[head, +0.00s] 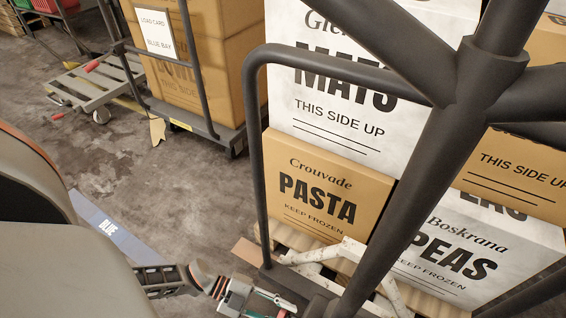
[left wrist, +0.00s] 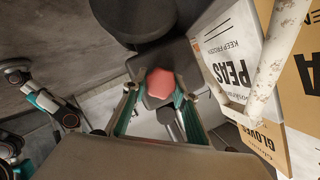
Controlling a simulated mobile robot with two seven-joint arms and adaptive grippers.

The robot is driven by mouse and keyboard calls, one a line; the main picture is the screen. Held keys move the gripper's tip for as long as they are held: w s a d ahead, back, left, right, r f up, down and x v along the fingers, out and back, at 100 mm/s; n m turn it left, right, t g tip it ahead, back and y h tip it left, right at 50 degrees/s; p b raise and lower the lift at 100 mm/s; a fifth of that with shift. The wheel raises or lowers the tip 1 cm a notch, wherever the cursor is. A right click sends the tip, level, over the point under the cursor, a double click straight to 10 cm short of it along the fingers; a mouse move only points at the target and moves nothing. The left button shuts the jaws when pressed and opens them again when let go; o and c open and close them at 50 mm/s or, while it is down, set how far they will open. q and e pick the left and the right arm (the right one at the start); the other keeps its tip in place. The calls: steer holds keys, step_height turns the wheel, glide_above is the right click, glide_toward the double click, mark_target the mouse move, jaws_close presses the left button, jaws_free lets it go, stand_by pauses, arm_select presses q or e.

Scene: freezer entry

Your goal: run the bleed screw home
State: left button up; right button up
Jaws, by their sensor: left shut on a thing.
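The bleed screw shows as a red six-sided head (left wrist: 160,84) in the left wrist view, in front of a dark block. My left gripper (left wrist: 158,100) has its teal-padded fingers on both sides of it and is shut on it. In the head view my left gripper (head: 252,299) is low at the bottom edge, by the foot of a dark tubular frame (head: 255,160). The screw cannot be made out there. How deep the screw sits is not clear.
Stacked cartons, marked mats (head: 345,90), pasta (head: 318,195) and peas (head: 460,255), stand on a pallet behind the frame. A white scuffed bar (head: 335,255) runs close beside my left gripper. A loaded cart (head: 200,70) stands behind. Open floor (head: 150,190) lies to the left.

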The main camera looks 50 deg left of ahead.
stand_by(0.4)
arm_select(q)
steer(key=o, duration=1.1)
steer(key=v, duration=1.2)
steer(key=shift+a, duration=0.1)
